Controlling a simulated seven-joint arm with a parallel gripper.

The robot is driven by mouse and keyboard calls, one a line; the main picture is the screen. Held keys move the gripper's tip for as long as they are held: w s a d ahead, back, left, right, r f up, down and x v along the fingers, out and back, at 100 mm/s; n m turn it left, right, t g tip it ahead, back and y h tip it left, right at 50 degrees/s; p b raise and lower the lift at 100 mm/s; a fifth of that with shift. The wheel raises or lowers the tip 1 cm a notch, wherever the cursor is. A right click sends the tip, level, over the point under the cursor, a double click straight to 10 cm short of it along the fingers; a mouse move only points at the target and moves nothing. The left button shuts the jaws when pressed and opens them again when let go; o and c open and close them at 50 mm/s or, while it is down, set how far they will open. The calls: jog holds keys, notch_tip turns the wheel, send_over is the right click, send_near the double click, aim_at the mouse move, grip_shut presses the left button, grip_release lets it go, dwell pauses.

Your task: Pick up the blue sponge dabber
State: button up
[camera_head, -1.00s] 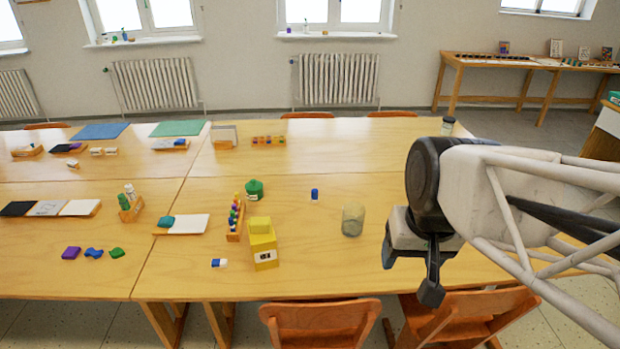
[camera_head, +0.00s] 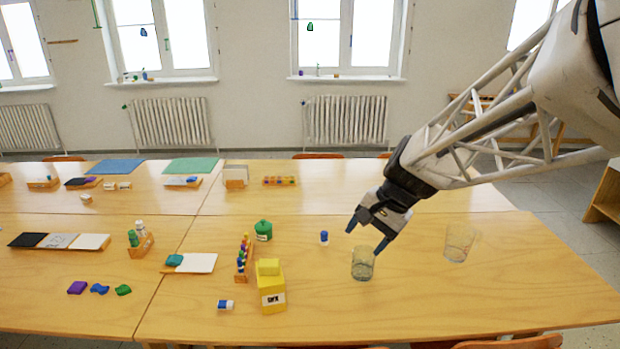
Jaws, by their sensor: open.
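A small upright blue piece with a pale base (camera_head: 324,237) stands on the near table; it looks like the blue sponge dabber, though it is too small to be sure. A blue-and-white piece (camera_head: 225,305) lies flat further left and nearer; I cannot tell exactly what it is. My gripper (camera_head: 366,239) is open and empty, pointing down and left. It is to the right of the upright blue piece and apart from it. Its nearer finger overlaps the rim of a clear glass (camera_head: 362,264) in the picture; I cannot tell if they touch.
A second glass (camera_head: 460,243) stands to the right. A yellow box (camera_head: 271,288), a wooden rack of colored pieces (camera_head: 243,258) and a green pot (camera_head: 263,230) stand left of the upright blue piece. The table's right part (camera_head: 500,295) is clear.

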jog(key=w+a+f+m+y, duration=0.2)
jog(key=w+f+m, duration=0.15)
jog(key=w, duration=0.85)
jog(key=m+t+y, duration=0.2)
jog(key=m+y, duration=0.2)
jog(key=m, duration=0.4)
send_over(324, 237)
jog(key=s+d, duration=0.4)
jog(key=s, duration=0.5)
notch_tip(324, 237, down, 17)
jog(key=w+f+m, duration=0.1)
jog(key=w+f, duration=0.1)
jog(key=f, duration=0.2)
jog(key=w+d+f+m+t+y, duration=0.1)
jog(key=w+f+m, duration=0.1)
jog(key=w+f, duration=0.1)
jog(key=w+f+m+t, duration=0.1)
jog(key=w+f, duration=0.2)
jog(key=f, duration=0.2)
jog(key=shift+w+d+m+y, duration=0.2)
jog(key=shift+w+m+y, duration=0.05)
jog(key=shift+y, duration=0.05)
jog(key=shift+x, duration=1.3)
jog(key=shift+x, duration=2.65)
